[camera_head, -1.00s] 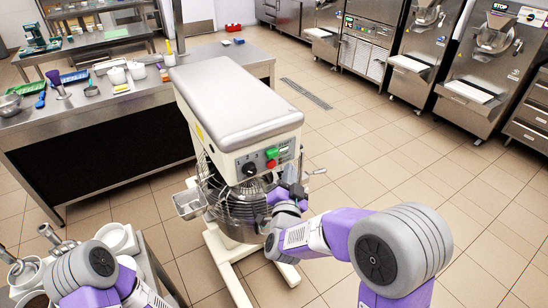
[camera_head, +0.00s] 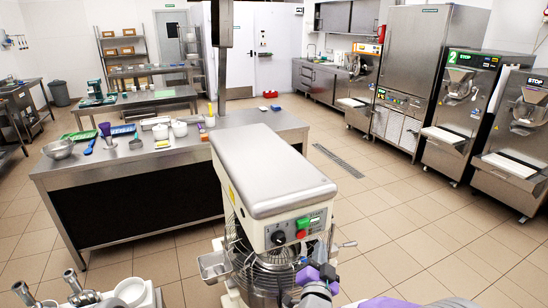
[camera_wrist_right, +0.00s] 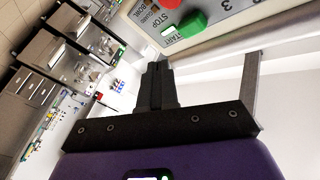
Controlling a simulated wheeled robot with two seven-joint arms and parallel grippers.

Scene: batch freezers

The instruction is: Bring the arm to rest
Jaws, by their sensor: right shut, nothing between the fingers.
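My right gripper (camera_head: 322,254) is low in the head view, just in front of the mixer (camera_head: 270,170), below and right of its control panel. In the right wrist view the two dark fingers (camera_wrist_right: 155,75) are together with nothing between them. The panel's green button (camera_wrist_right: 180,25) is close beyond them in that view. The panel also shows a red button (camera_head: 302,233) and a black knob (camera_head: 278,238) in the head view. I cannot tell whether the gripper touches the mixer's wire guard (camera_head: 240,255). My left gripper is not in view.
A steel worktable (camera_head: 110,170) with bowls and tools stands left of the mixer. A cart with metal tools and a white container (camera_head: 130,291) is at the lower left. Batch freezers (camera_head: 462,110) line the right. The tiled floor (camera_head: 400,225) between is clear.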

